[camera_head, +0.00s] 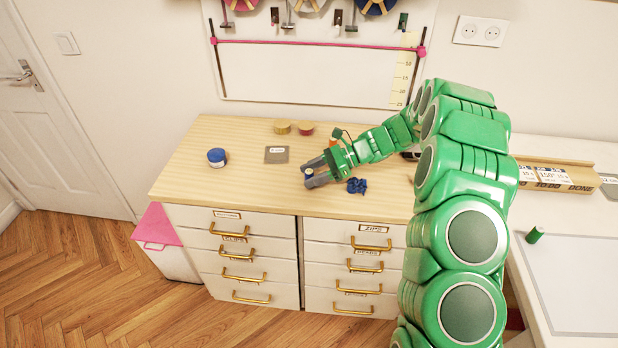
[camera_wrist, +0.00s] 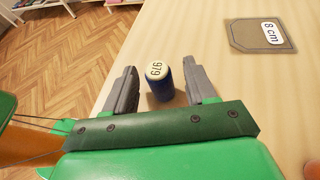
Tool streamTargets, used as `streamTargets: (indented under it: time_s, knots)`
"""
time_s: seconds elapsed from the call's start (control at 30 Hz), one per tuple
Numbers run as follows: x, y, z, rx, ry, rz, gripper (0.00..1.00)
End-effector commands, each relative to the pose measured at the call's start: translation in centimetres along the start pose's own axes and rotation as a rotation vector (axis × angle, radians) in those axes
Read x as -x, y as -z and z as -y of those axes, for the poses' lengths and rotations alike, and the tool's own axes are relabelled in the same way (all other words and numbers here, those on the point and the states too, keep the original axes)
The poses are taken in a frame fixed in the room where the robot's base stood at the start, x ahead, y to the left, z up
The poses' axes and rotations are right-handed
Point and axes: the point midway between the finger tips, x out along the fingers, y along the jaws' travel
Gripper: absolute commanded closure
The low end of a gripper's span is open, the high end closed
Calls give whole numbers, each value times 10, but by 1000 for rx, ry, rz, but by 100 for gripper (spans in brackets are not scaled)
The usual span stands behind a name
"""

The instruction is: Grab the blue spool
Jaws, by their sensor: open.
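The blue spool (camera_wrist: 160,88) stands upright on the wooden cabinet top, with a white top marked 979. My gripper (camera_wrist: 159,68) is open, with one grey finger on each side of the spool. A gap shows between the spool and each finger. In the head view my gripper (camera_head: 316,173) is low over the front middle of the cabinet top, and the spool (camera_head: 308,170) shows only in part between the fingers.
A grey card marked 8 cm (camera_wrist: 264,34) lies nearby. A blue round container (camera_head: 217,157) stands at left, and a crumpled blue item (camera_head: 356,186) lies right of my gripper. Yellow (camera_head: 282,127) and red (camera_head: 305,128) round items stand behind. The cabinet top's front edge is close.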

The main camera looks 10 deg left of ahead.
Motion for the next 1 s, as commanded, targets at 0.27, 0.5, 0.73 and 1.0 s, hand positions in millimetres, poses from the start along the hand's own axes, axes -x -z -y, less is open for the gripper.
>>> streamTargets:
  time_s: [0.27,0.5,0.73,1.0]
  knots:
    - [-29,-1,-1,-2,-3,2,44]
    - [-28,-1,0,-1,-2,2,52]
    - [-28,-1,0,-1,-2,2,87]
    - [-28,-1,0,-1,-2,2,99]
